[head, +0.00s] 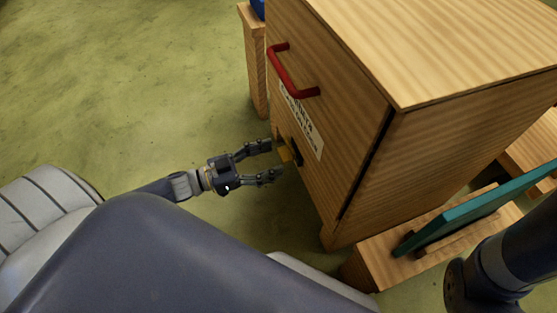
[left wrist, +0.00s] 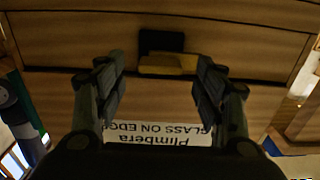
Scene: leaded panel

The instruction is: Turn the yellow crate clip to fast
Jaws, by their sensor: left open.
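The yellow crate clip (head: 284,153) is on the front of a wooden crate (head: 345,120), low by the near edge of a white label. My left gripper (head: 274,161) is open in front of the crate, with its fingertips at the clip. In the left wrist view the yellow clip (left wrist: 165,63) lies between the two open fingers (left wrist: 160,85), apart from both as far as I can tell. A dark plate (left wrist: 161,41) sits beside the clip. I cannot read the clip's setting from any marking. My right gripper is out of view.
A red handle (head: 293,75) sticks out of the crate front above the white label (head: 302,120). A teal panel (head: 470,215) leans on a wooden stand at the right. A wooden post (head: 255,65) stands behind. The green floor at left is clear.

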